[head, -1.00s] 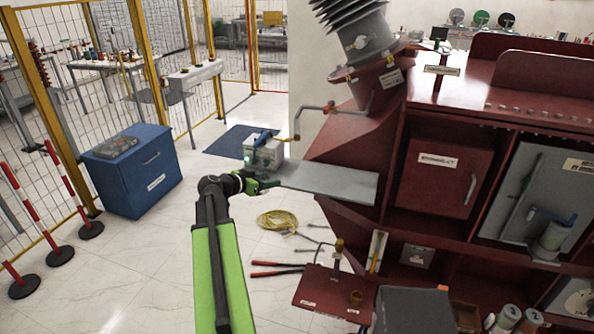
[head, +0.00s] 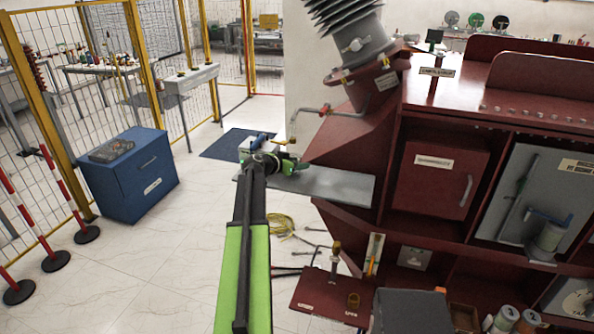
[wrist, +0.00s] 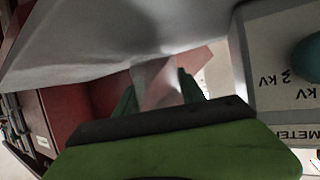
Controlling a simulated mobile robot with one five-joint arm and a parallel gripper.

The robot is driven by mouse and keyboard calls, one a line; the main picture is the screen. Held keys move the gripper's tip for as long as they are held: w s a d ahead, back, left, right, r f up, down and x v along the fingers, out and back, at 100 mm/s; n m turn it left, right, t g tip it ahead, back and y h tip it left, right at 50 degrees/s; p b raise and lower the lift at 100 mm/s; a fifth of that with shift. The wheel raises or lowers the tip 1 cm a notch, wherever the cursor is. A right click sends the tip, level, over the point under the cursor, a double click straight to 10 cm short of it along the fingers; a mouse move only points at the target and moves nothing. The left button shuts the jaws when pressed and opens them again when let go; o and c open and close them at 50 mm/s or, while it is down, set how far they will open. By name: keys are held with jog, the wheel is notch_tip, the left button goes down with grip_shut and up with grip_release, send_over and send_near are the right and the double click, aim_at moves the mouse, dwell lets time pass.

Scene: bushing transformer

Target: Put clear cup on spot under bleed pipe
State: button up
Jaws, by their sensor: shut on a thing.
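My gripper (head: 287,164) is at the left end of the grey shelf (head: 335,187) in the head view, close below the bleed pipe (head: 310,111). The pipe bends down to a brass-coloured end. In the wrist view, my gripper's green fingers (wrist: 160,92) are shut on the clear cup (wrist: 158,78), a pale see-through shape between them. The cup is too small to make out in the head view. The spot under the pipe is not visible. I cannot tell whether the cup touches the shelf.
A meter box with a kV dial (wrist: 283,60) is close on the right in the wrist view. The dark red transformer housing (head: 350,150) stands right of my gripper. A blue cabinet (head: 130,175) stands on the floor at left. A yellow cable coil (head: 281,226) lies below.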

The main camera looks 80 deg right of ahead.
jog(key=shift+w+f, duration=0.1)
jog(key=shift+f, duration=0.75)
jog(key=shift+w+a+r, duration=0.1)
jog(key=shift+a+r, duration=0.05)
jog(key=shift+r, duration=0.1)
jog(key=shift+f, duration=0.3)
jog(key=o, duration=1.5)
jog(key=shift+r, duration=0.1)
jog(key=shift+r, duration=0.2)
jog(key=p+v, duration=0.4)
jog(key=v, duration=0.8)
jog(key=shift+p, duration=0.4)
